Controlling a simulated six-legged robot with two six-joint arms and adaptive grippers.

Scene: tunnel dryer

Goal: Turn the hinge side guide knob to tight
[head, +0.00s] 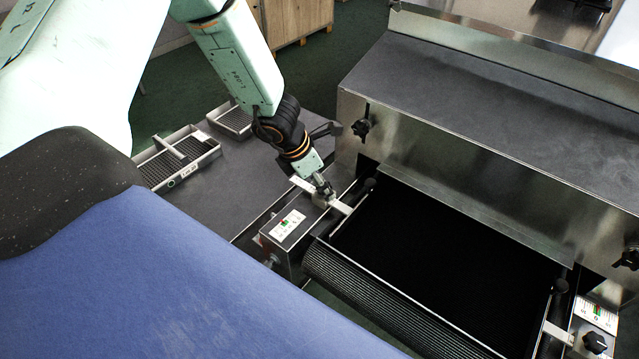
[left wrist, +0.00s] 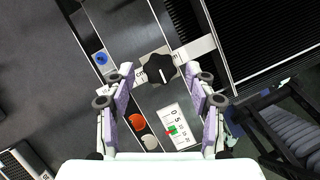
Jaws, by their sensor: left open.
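A black guide knob (left wrist: 158,69) with a white pointer line sits on a metal housing, at the upper middle of the left wrist view. A white lettered plate (left wrist: 200,48) lies partly beneath it. My left gripper (left wrist: 160,77) is open, with its two fingers on either side of the knob; I cannot tell whether they touch it. In the head view my left gripper (head: 325,197) points down at this housing (head: 290,238) beside the belt and mostly hides the knob. My right gripper is not in view.
A scale (left wrist: 174,129) with green and red marks, an orange button (left wrist: 137,122) and a blue button (left wrist: 101,58) are near the knob. The dark belt (head: 440,260) lies to the right. Another black knob (head: 595,342) is at lower right. Trays (head: 178,157) stand at left.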

